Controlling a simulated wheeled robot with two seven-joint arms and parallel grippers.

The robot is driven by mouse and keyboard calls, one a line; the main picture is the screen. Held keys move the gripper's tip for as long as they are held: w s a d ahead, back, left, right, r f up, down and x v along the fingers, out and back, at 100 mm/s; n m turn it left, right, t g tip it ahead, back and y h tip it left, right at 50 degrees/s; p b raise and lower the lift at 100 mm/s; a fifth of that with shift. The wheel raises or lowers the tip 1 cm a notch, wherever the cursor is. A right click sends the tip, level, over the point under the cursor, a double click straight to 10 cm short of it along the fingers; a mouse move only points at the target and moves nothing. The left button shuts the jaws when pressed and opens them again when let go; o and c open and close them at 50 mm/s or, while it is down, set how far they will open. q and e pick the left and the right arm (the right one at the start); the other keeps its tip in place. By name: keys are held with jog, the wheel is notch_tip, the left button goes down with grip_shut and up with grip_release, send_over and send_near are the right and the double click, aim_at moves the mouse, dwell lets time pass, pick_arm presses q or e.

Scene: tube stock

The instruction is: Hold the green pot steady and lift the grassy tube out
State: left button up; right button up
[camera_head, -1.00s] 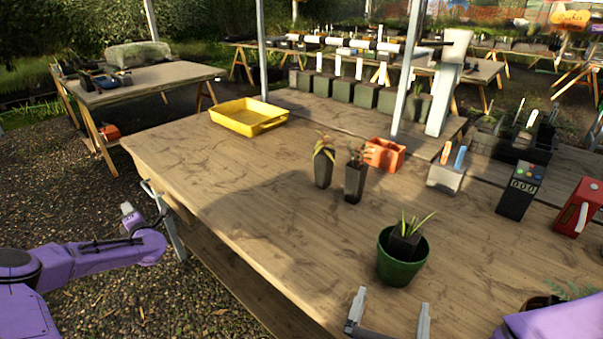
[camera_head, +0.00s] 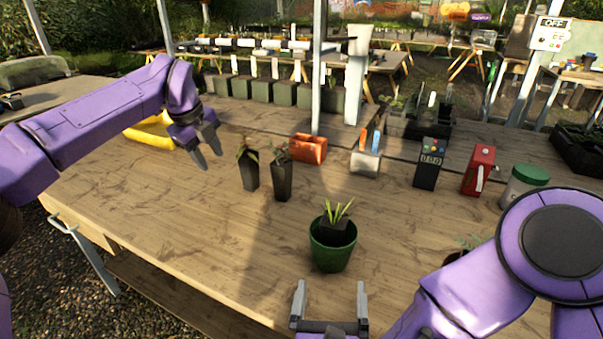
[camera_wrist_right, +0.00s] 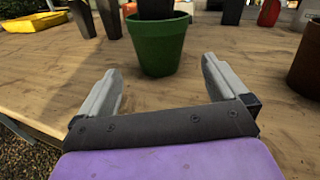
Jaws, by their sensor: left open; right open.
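The green pot (camera_head: 332,256) stands upright on the wooden table, and the black tube with grassy leaves (camera_head: 337,222) sits inside it, its lower part hidden by the pot wall. My right gripper (camera_head: 330,292) is open and empty, in front of the pot on its near side. In the right wrist view the green pot (camera_wrist_right: 158,46) shows ahead, beyond and between the open fingers, apart from them. My left gripper (camera_head: 208,148) is open and empty above the table at the back left, left of two other dark plant tubes and well away from the pot.
Two dark plant tubes (camera_head: 283,180) stand left of the pot. An orange block-like container (camera_head: 309,148), a metal holder (camera_head: 365,162), a dark device (camera_head: 430,165) and a red can (camera_head: 477,172) stand behind. A yellow tray (camera_head: 150,135) is partly hidden by my left arm. Table left of the pot is clear.

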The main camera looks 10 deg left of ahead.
aim_at(332, 260)
jog(key=shift+w, duration=0.25)
jog(key=w, duration=1)
jog(key=shift+w, duration=0.1)
pick_arm(q)
jog(key=s+d+r+g+h, duration=0.1)
jog(key=s+d, duration=0.3)
jog(key=d, duration=0.8)
jog(key=s+d+r+n+g+h, duration=0.1)
jog(key=s+d+g+h, duration=0.3)
jog(key=d, duration=0.8)
jog(key=shift+s+n, duration=0.3)
pick_arm(e)
jog(key=c, duration=0.7)
pick_arm(q)
jog(key=shift+d, duration=0.1)
